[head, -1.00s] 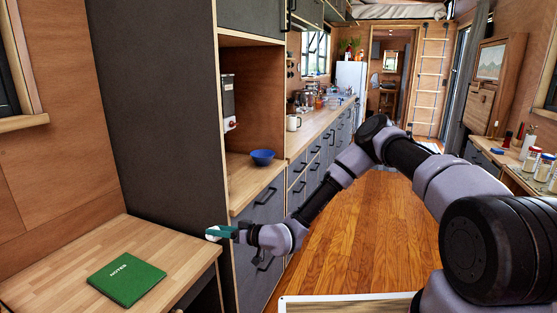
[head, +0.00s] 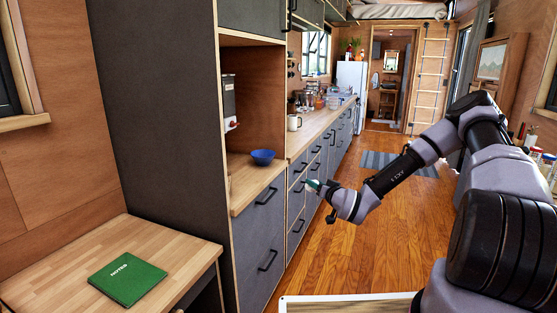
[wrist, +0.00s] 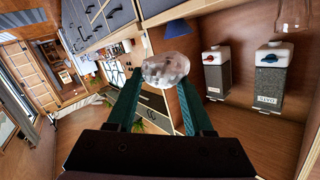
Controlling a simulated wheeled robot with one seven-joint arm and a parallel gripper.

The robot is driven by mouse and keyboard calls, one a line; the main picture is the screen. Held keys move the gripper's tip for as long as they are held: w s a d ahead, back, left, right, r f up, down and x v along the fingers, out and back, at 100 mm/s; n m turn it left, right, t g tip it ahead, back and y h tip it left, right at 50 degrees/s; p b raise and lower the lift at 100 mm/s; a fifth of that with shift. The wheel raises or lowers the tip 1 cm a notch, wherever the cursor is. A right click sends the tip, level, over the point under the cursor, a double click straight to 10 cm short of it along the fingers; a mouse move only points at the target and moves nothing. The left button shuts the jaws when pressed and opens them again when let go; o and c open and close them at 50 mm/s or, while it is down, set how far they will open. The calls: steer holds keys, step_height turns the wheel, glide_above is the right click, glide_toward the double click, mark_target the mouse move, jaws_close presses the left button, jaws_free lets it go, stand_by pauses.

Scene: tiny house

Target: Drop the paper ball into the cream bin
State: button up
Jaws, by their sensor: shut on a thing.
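My gripper (head: 313,185) is in front of the grey drawers, above the wooden floor, with its fingers pointing left in the head view. In the wrist view my gripper (wrist: 160,84) has its two green fingers shut on the crumpled white paper ball (wrist: 166,69) at their tips. In the head view the paper ball (head: 311,184) is only a small pale patch at the fingertips. I see no cream bin in either view.
A green notebook (head: 128,279) lies on the wooden desk (head: 60,265) at left. In the wrist view, two dispensers (wrist: 268,85) stand in a niche. The floor (head: 370,240) is open.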

steer(key=d+r+m+h, duration=0.1)
steer(key=d+m+h, duration=0.1)
steer(key=d, duration=0.5)
steer(key=s+d+r+m+h, duration=0.1)
steer(key=d+h, duration=0.2)
steer(key=d, duration=0.5)
steer(key=shift+r+m+t, duration=0.3)
steer(key=shift+m+t, duration=0.1)
steer(key=shift+s, duration=0.1)
